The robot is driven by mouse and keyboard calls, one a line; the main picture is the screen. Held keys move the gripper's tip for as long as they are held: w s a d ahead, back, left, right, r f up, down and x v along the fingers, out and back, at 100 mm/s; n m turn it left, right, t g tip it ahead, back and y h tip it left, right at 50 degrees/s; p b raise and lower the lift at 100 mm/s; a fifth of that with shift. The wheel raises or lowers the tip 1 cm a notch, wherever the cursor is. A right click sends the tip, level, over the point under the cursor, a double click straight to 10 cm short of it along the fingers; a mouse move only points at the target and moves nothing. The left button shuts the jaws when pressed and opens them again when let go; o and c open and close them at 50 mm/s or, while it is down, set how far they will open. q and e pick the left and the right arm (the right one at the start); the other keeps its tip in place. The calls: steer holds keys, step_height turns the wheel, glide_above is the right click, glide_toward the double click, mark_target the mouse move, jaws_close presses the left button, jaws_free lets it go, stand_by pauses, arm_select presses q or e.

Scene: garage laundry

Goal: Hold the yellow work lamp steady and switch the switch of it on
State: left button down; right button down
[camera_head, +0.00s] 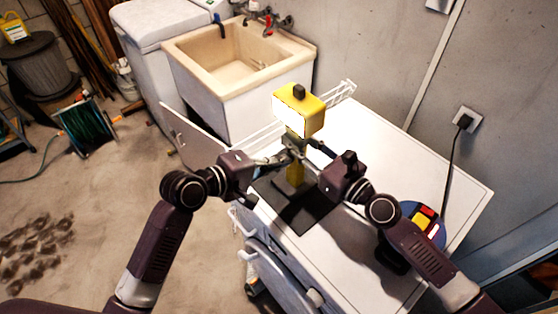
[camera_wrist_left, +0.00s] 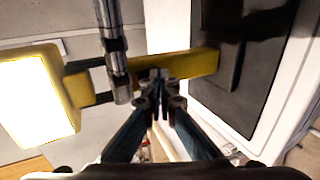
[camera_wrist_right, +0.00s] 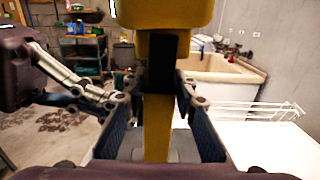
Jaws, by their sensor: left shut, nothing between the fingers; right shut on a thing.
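The yellow work lamp (camera_head: 314,114) stands upright on a dark base on the white top (camera_head: 405,150). Its front face glows bright white in the head view and in the left wrist view (camera_wrist_left: 38,95). My right gripper (camera_head: 308,148) is shut on the lamp's yellow post; in the right wrist view its fingers (camera_wrist_right: 160,105) flank the post below a black section. My left gripper (camera_head: 284,160) is shut and empty, with its tips close against the post in the left wrist view (camera_wrist_left: 160,82). I cannot make out the switch, which the fingertips may hide.
A utility sink (camera_head: 235,60) stands behind the white top, with a white wire rack (camera_head: 340,94) at the top's far edge. A blue round thing with red and yellow parts (camera_head: 425,222) lies near my right arm. A cord hangs from a wall outlet (camera_head: 463,122).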

arm_select(q)
steer(key=shift+r, duration=0.1)
steer(key=shift+r, duration=0.75)
steer(key=v, duration=1.4)
steer(key=shift+s+a+f, duration=0.1)
steer(key=shift+s+f, duration=0.1)
steer(key=shift+f, duration=0.4)
